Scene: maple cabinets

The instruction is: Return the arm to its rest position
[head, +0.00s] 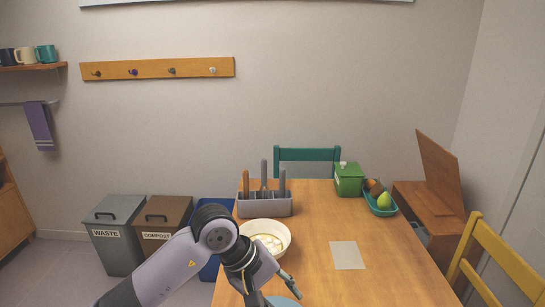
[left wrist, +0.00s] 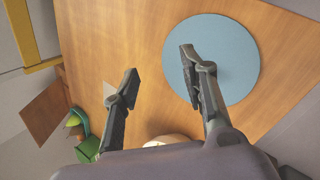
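My left arm comes in from the left in the head view, and its left gripper (head: 275,290) is over the near edge of the wooden table (head: 315,272). In the left wrist view the left gripper (left wrist: 158,72) has its two fingers wide apart with nothing between them. One finger overlaps a round blue mat (left wrist: 235,60) on the table. The mat also shows partly at the bottom of the head view (head: 284,301). My right gripper is in neither view.
A white bowl (head: 281,228) and a grey cutlery caddy (head: 265,207) stand near my arm. A green box (head: 348,180), a teal fruit bowl (head: 376,206) and a beige card (head: 347,255) lie farther right. A yellow chair (head: 505,259) stands at the right. Table space is clear around the card.

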